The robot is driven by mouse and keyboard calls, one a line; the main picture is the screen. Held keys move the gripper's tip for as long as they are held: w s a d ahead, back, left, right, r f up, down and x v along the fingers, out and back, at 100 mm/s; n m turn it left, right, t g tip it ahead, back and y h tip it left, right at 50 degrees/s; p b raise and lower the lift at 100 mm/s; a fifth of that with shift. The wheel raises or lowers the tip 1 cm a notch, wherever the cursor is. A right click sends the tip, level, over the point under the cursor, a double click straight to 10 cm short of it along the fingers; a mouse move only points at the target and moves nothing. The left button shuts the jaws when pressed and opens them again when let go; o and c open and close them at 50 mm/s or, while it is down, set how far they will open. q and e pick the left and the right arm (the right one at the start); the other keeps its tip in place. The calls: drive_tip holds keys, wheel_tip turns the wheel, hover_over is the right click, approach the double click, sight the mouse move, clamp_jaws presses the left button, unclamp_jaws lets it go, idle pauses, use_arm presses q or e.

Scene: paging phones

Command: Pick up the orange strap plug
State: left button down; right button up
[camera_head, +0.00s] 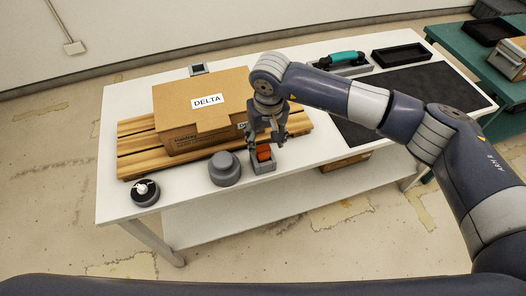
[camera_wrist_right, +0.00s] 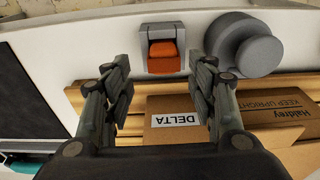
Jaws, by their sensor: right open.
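The orange strap plug (camera_head: 264,152) sits in a small grey holder (camera_head: 262,168) near the front edge of the white table. In the right wrist view the orange plug (camera_wrist_right: 163,58) lies ahead of the fingertips, in its grey holder (camera_wrist_right: 158,33). My right gripper (camera_head: 268,138) is open and empty, its fingers pointing down just above and behind the plug. In the wrist view my right gripper (camera_wrist_right: 160,72) has its two fingers well apart on either side of the plug's line. The left gripper is not in view.
A cardboard box (camera_head: 190,110) labelled DELTA stands on a wooden pallet (camera_head: 135,130) close behind the gripper. A round grey stepped object (camera_head: 225,170) stands left of the holder. A dark mat (camera_head: 400,95) and a green-handled tool (camera_head: 343,59) are farther right.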

sight(263, 149)
drive_tip(key=shift+a+f, duration=0.1)
drive_tip(key=shift+f, duration=0.2)
drive_tip(key=f, duration=0.1)
drive_tip(key=f+p, duration=0.1)
drive_tip(key=f, duration=0.1)
drive_tip(key=f+p, duration=0.1)
drive_tip(key=shift+w+a+f, duration=0.15)
drive_tip(key=shift+a, duration=0.1)
drive_tip(key=shift+w+f, duration=0.1)
drive_tip(key=shift+f, duration=0.1)
drive_tip(key=c, duration=1.1)
